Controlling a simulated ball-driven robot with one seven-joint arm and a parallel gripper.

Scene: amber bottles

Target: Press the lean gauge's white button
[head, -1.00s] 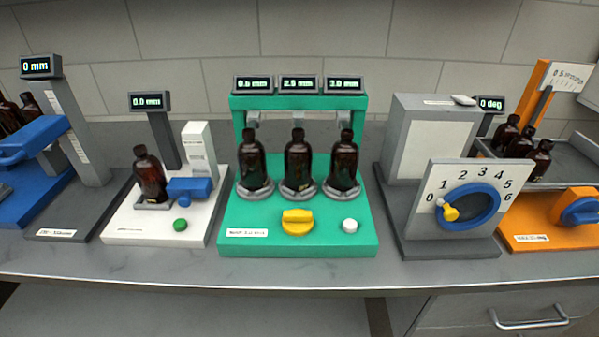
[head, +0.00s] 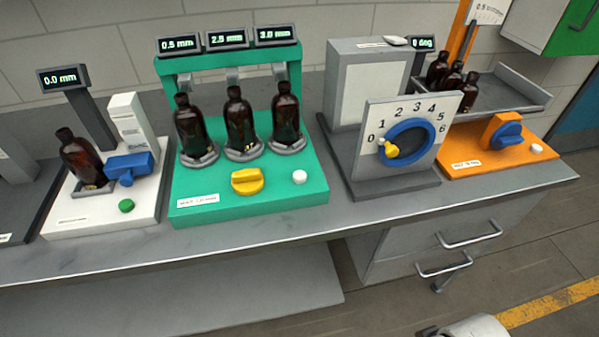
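The orange station (head: 487,158) stands at the right end of the bench, by a small display reading 0 deg (head: 422,42). It has a white button (head: 536,148) at its front right and a blue knob (head: 507,135) beside it. Its front label is too small to read. Three amber bottles (head: 453,79) stand at the grey tray (head: 508,92) behind the knob. A pale rounded piece at the bottom edge may be my own arm. My gripper's fingers do not show.
The green station (head: 250,207) has another white button (head: 299,177), a yellow knob (head: 247,181) and three bottles. A grey station with a numbered dial (head: 408,142) stands between it and the orange one. Drawer handles (head: 468,236) stick out below the bench. Floor is clear at right.

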